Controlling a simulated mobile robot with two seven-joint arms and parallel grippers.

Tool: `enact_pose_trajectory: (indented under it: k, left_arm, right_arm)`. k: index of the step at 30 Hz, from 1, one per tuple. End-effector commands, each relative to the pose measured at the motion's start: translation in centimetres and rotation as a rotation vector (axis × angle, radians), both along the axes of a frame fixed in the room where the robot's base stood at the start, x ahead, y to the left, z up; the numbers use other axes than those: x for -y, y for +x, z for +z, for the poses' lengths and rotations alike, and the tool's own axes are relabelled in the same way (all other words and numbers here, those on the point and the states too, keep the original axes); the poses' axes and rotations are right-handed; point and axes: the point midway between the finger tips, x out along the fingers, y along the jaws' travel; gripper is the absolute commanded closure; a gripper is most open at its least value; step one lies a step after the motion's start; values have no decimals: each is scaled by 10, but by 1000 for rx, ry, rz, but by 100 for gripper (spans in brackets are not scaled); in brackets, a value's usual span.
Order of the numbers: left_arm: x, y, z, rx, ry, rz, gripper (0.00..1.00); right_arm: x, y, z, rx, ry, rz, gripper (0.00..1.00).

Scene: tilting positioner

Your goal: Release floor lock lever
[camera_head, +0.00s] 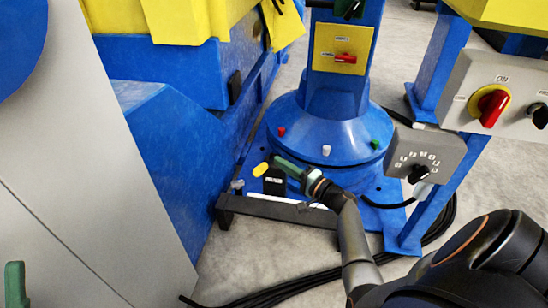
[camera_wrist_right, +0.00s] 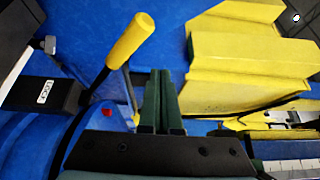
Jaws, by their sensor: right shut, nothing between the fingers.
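The floor lock lever, a black rod with a yellow grip (camera_head: 260,169), rises by a black block (camera_head: 274,184) at the foot of the blue pedestal. My right gripper (camera_head: 276,160) has green fingers, shut and empty, just right of the yellow grip in the head view. In the wrist view its fingers (camera_wrist_right: 160,72) stand right of the grip, with a gap in the picture; contact is not visible.
The blue pedestal (camera_head: 325,135) stands behind my right gripper. A control box (camera_head: 500,95) with a red knob and a grey dial box (camera_head: 425,155) are at right. Black cables (camera_head: 285,285) lie on the floor.

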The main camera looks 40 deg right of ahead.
Motion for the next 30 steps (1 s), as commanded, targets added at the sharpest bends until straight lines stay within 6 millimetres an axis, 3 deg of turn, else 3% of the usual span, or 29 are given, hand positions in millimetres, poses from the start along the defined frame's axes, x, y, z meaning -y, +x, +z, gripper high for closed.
enact_pose_trajectory:
  k: [3, 9, 30]
  left_arm:
    - [0, 1, 0, -3, 2, 3, 50]
    - [0, 2, -1, -6, 5, 4, 50]
    - [1, 2, -2, -9, 7, -1, 50]
  right_arm:
    - [10, -23, -11, -2, 1, -2, 100]
    - [17, -41, -19, 1, 1, -1, 100]
    - [17, -42, -19, 0, 2, -2, 100]
